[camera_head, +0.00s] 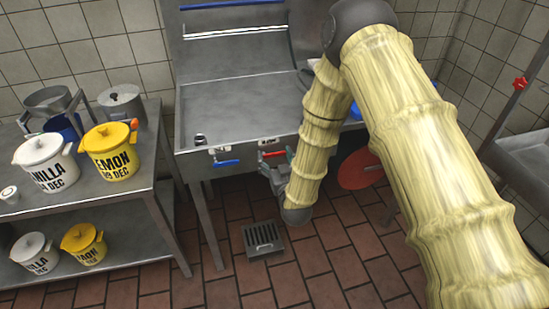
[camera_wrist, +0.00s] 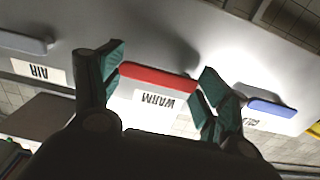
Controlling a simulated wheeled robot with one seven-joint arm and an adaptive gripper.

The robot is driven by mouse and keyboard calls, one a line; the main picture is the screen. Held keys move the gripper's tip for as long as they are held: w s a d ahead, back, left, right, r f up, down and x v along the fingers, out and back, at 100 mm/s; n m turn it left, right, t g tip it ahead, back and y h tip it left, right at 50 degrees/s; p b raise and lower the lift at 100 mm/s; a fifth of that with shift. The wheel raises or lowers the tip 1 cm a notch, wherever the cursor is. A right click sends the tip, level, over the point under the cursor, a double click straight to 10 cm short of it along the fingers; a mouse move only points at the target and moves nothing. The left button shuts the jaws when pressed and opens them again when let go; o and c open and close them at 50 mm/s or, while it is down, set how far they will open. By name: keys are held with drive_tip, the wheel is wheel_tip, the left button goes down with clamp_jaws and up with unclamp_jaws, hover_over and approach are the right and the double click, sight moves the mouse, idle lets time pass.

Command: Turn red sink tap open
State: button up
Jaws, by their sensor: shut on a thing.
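The red lever (camera_head: 272,153) is on the front panel of the steel sink unit (camera_head: 187,165), partly hidden by my arm. In the wrist view, which is upside down, the red lever (camera_wrist: 158,78) lies above a label reading WARM. My gripper (camera_head: 277,172) is low at the front panel. In the wrist view my gripper (camera_wrist: 163,74) has one green-padded finger at each end of the red lever, shut on it. Another red knob (camera_head: 520,83) sits at the right by a second basin.
A blue lever (camera_head: 227,163) is beside the red one, and a grey lever (camera_wrist: 25,43) labelled AIR is on the other side. A steel table (camera_head: 75,232) with labelled pots stands left. A floor drain (camera_head: 264,239) and red disc (camera_head: 358,170) are near my arm.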

sight(267, 160)
drive_tip(key=shift+f, duration=0.1)
drive_tip(key=m+b, duration=0.1)
drive_tip(key=m, duration=0.1)
drive_tip(key=f+m+b, duration=0.1)
drive_tip(key=m, duration=0.1)
drive_tip(key=shift+f+m+b, duration=0.2)
drive_tip(key=shift+m+b, duration=0.15)
drive_tip(key=shift+m, duration=0.05)
drive_tip(key=m, duration=0.1)
drive_tip(key=m+b, duration=0.1)
drive_tip(key=m, duration=0.1)
drive_tip(key=f+m+b, duration=0.1)
drive_tip(key=shift+a, duration=0.3)
drive_tip(key=m+b, duration=0.1)
drive_tip(key=m, duration=0.1)
drive_tip(key=a+m+b, duration=0.1)
drive_tip(key=m, duration=0.1)
drive_tip(key=f+m+b, duration=0.1)
drive_tip(key=m+b, duration=0.1)
drive_tip(key=shift+s+a+m, duration=0.2)
drive_tip(key=shift+s+m, duration=0.05)
drive_tip(key=shift+m, duration=0.05)
drive_tip(key=shift+s+a+r+m+b, duration=0.1)
drive_tip(key=shift+a+m+b, duration=0.15)
drive_tip(key=shift+m, duration=0.4)
drive_tip(key=shift+a+m+b, duration=0.15)
drive_tip(key=shift+m+b, duration=0.2)
drive_tip(key=shift+m, duration=0.3)
drive_tip(key=shift+a, duration=0.1)
drive_tip(key=o, duration=1.5)
